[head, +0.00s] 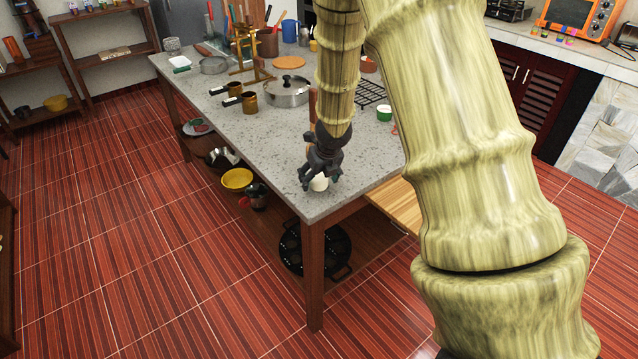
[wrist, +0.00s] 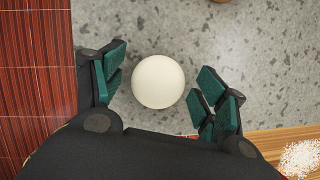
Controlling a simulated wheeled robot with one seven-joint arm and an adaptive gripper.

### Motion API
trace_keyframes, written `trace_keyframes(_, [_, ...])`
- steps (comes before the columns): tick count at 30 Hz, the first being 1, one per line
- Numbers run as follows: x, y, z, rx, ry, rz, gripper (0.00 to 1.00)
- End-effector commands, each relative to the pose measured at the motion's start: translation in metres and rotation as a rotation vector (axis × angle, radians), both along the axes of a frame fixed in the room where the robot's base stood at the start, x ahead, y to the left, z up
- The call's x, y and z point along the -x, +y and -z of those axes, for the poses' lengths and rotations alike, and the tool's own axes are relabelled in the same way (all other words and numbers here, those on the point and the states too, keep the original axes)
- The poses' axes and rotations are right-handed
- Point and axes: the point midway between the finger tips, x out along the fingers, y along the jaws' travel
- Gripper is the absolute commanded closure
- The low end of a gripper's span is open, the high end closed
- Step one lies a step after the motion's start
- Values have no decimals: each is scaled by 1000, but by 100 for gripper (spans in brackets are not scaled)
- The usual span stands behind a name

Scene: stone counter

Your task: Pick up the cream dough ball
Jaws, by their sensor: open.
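The cream dough ball (wrist: 158,82) is a smooth pale sphere on the speckled grey stone counter (wrist: 185,30). In the head view the dough ball (head: 319,183) shows near the counter's front corner, partly hidden by my gripper (head: 322,163). In the wrist view my gripper (wrist: 160,92) is open, with its green-padded fingers on either side of the ball. A gap shows between the ball and each set of pads. The gripper points down from above, and nothing is held.
The counter's edge drops to the red tiled floor (wrist: 35,90) at left in the wrist view. A wooden board (wrist: 265,143) with white grains (wrist: 300,158) lies at lower right.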

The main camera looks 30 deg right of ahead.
Motion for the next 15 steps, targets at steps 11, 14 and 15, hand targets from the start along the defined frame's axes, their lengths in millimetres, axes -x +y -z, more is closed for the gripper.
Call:
trace_keyframes(11, [-2, 0, 5, 0, 0, -2, 30])
trace_keyframes(14, [-2, 0, 5, 0, 0, -2, 48])
trace_keyframes(15, [-2, 0, 5, 0, 0, -2, 55])
